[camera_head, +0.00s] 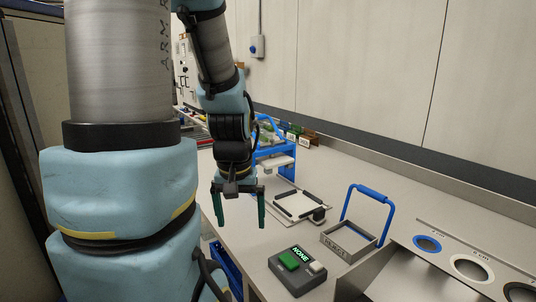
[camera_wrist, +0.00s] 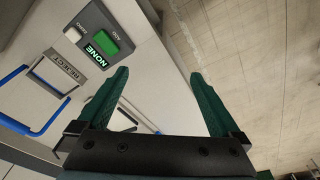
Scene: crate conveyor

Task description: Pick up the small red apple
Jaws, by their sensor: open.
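I see no small red apple in either view. My gripper (camera_head: 240,222) hangs with its green fingers pointing down at the near edge of the grey bench, left of the button box. It is open, with nothing between the fingers. In the wrist view my gripper (camera_wrist: 160,74) shows its two fingers spread apart, with the bench edge and bare floor beyond them.
A dark box (camera_head: 297,271) with a green button and a "NONE" display sits at the bench front. A REJECT tray (camera_head: 347,246) with a blue handle, a flat plate (camera_head: 300,206) and a panel with round holes (camera_head: 450,255) stand beyond. A blue crate (camera_head: 224,266) is below the bench edge.

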